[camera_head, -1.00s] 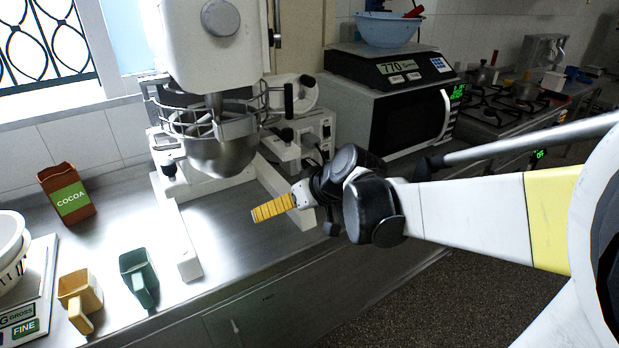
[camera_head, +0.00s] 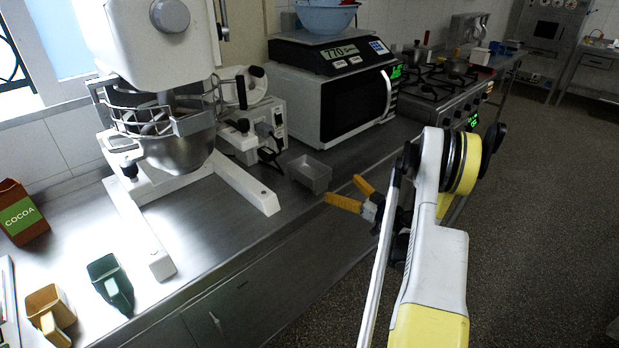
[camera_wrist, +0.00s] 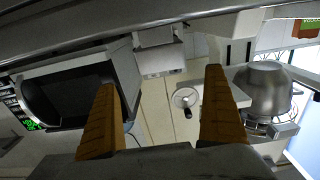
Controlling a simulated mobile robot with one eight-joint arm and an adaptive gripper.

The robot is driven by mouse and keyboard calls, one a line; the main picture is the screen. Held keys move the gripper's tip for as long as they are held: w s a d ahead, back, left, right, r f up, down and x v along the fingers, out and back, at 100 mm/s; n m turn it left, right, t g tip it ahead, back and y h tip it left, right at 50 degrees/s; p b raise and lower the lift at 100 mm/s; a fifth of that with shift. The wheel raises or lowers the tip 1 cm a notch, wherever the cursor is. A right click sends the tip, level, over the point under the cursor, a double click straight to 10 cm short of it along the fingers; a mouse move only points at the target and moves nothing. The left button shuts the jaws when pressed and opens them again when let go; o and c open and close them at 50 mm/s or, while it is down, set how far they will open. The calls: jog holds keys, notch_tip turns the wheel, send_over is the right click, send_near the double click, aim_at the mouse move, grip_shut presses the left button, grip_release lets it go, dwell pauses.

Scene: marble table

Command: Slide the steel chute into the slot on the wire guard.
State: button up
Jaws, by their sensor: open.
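The steel chute (camera_head: 310,173) is a small grey open-topped metal piece on the counter, between the mixer and the microwave. The wire guard (camera_head: 152,122) rings the top of the mixer's steel bowl; I cannot make out its slot clearly. My gripper (camera_head: 341,189) is open and empty, its yellow fingers just right of the chute and apart from it. In the wrist view, which is upside down, the fingers (camera_wrist: 160,80) are spread wide. A grey piece that looks like the chute (camera_wrist: 157,36) shows beyond them, and the mixer bowl (camera_wrist: 268,88) is at right.
The white mixer (camera_head: 130,40) has two legs reaching forward on the counter. A microwave (camera_head: 335,105) with a scale (camera_head: 330,55) on top stands behind the chute. A green scoop (camera_head: 110,280), a yellow scoop (camera_head: 48,312) and a cocoa box (camera_head: 20,212) are at left.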

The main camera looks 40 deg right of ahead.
aim_at(324, 177)
jog(key=w+b, duration=0.1)
jog(key=w, duration=0.2)
jog(key=w+b, duration=0.1)
jog(key=w, duration=0.2)
jog(key=w+a+b, duration=0.1)
jog(key=w, duration=0.2)
jog(key=shift+w+b, duration=0.4)
jog(key=shift+w, duration=0.4)
jog(key=shift+r, duration=0.1)
jog(key=c, duration=1.3)
